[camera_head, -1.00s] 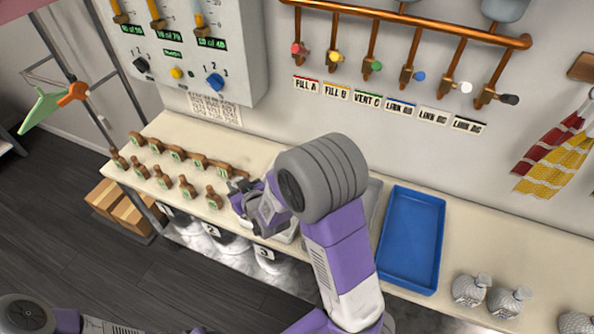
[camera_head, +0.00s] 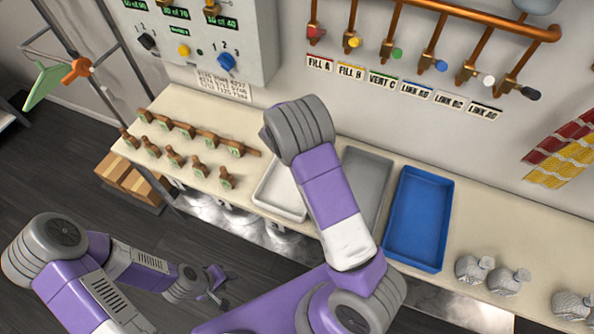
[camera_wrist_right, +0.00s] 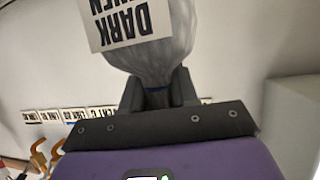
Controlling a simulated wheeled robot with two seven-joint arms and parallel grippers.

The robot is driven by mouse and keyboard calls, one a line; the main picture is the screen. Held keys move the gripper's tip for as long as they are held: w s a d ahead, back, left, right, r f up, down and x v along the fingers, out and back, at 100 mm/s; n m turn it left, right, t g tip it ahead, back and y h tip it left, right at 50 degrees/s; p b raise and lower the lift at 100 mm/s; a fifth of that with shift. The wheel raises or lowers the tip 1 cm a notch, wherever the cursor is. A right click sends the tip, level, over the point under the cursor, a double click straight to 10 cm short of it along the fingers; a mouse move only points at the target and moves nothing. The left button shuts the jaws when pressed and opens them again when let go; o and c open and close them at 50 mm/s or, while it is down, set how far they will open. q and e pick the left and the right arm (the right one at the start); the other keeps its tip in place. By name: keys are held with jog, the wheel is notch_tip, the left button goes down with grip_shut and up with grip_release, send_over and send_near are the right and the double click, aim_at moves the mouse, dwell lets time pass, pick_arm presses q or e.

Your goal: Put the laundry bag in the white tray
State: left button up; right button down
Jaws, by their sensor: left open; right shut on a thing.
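In the right wrist view my right gripper (camera_wrist_right: 158,92) is shut on the gathered neck of a grey laundry bag (camera_wrist_right: 165,52). The bag carries a white label that appears upside down and reads "DARK" with a partly cut-off word. In the head view my right arm's links cover the right gripper and the bag. The white tray (camera_head: 280,196) lies on the counter, left of my right arm, and its visible part is empty. My left gripper (camera_head: 219,286) is open and empty, low over the floor in front of the counter.
A grey tray (camera_head: 372,175) and a blue tray (camera_head: 418,220) lie right of the white one. Copper pipes with valves (camera_head: 435,60) hang on the wall above.

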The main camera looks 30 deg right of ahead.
jog(key=shift+s+d+f+m+g+h, duration=0.15)
jog(key=shift+d+f+m+g+h, duration=0.2)
jog(key=shift+m+g, duration=0.2)
notch_tip(320, 180, down, 6)
jog(key=shift+d+r, duration=0.15)
jog(key=shift+r, duration=0.1)
jog(key=shift+f+b, duration=0.35)
jog(key=shift+f, duration=1.95)
jog(key=shift+s, duration=0.1)
jog(key=shift+f, duration=0.2)
jog(key=c, duration=0.9)
grip_release()
jog(key=shift+o, duration=0.2)
jog(key=shift+r, duration=0.15)
